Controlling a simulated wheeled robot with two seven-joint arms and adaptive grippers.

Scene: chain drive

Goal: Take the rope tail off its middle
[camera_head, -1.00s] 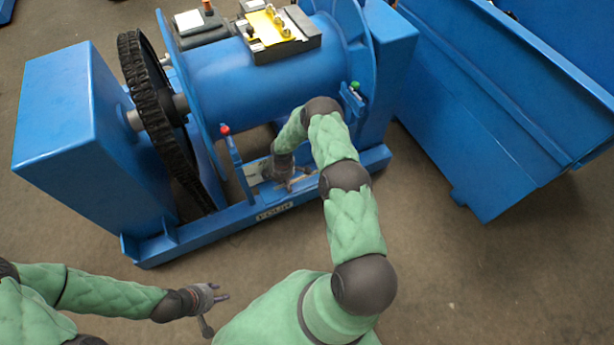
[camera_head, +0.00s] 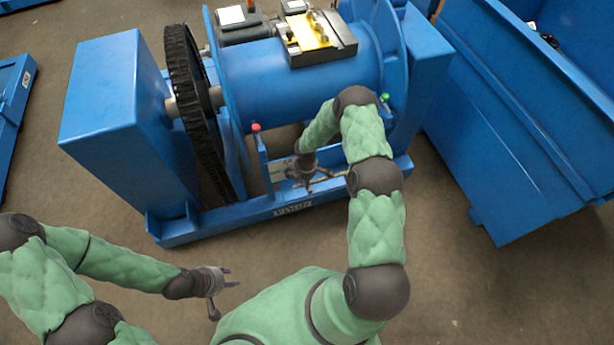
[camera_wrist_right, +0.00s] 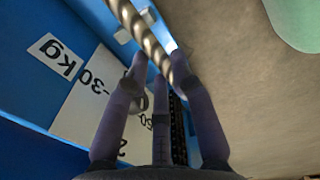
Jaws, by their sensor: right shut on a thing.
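The rope (camera_wrist_right: 145,35) is a thick, twisted, tan strand crossing the top of the right wrist view. In the head view a short pale piece of rope (camera_head: 330,181) shows at the blue frame's front beam. My right gripper (camera_wrist_right: 160,72) is shut on the rope, its fingertips on either side of it. In the head view my right gripper (camera_head: 308,183) is low inside the frame, below the blue drum (camera_head: 270,82). The rope's tail end and how it lies over its middle cannot be made out. My left gripper (camera_head: 226,286) is open and empty above the floor.
A white scale plate with numbers (camera_wrist_right: 92,98) lies beside my right fingers. A large black chain wheel (camera_head: 195,110) stands left of the drum. A red-topped lever (camera_head: 256,128) and a green-topped one (camera_head: 384,98) rise nearby. A blue skip (camera_head: 500,130) stands right.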

